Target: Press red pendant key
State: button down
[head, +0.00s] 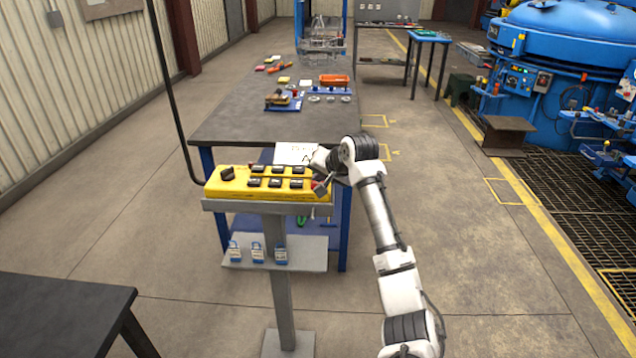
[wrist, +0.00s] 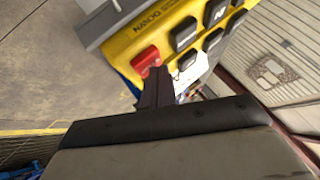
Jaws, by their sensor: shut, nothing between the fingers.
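The yellow pendant (head: 213,187) lies on a grey stand, with rows of black keys on its top. The red key (wrist: 146,59) shows in the wrist view at one end of the pendant, beside printed lettering and black keys (wrist: 184,33). My gripper (wrist: 156,72) is shut and empty, its fingertips at the lower edge of the red key in that view. I cannot tell whether they touch it. In the head view my gripper (head: 320,187) is at the pendant's right end, where my wrist and fingers largely hide the red key.
The grey stand (head: 275,240) carries a lower shelf with blue padlocks (head: 257,252). A dark workbench (head: 232,124) with small parts stands behind it. A dark table (head: 60,310) is at the lower left. A blue furnace (head: 570,35) stands at the right. Open floor lies right of my arm.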

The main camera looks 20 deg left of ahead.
jog(key=shift+f, duration=0.2)
jog(key=shift+r, duration=0.15)
jog(key=shift+r+p, duration=0.8)
jog(key=shift+p, duration=0.1)
jog(key=shift+r+p, duration=1.9)
jog(key=shift+r, duration=0.55)
